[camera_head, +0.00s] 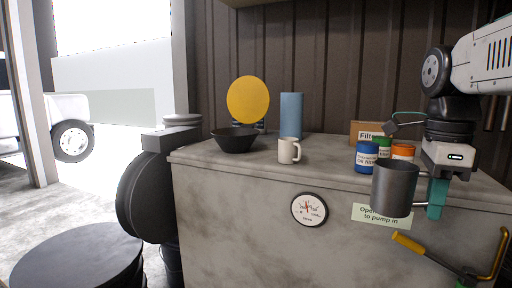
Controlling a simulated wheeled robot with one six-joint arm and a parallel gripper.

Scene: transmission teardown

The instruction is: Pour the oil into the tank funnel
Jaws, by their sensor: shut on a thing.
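My gripper (435,205) is at the right with its teal fingers shut at the right side of a dark grey metal jug (393,190). The jug is upright, in front of the counter's front face and upper edge. What is inside the jug cannot be seen. A black, wide-mouthed bowl shape, which looks like the funnel (235,142), sits on top of the grey tank counter (340,181) near its left end. The jug is well to the right of the funnel and apart from it.
A cream mug (289,151) and a blue cylinder (291,115) stand between funnel and jug. A yellow disc (248,100) is behind the funnel. Small cans (367,157) stand behind the jug. A gauge (309,209) and a yellow-handled lever (410,243) are at the front.

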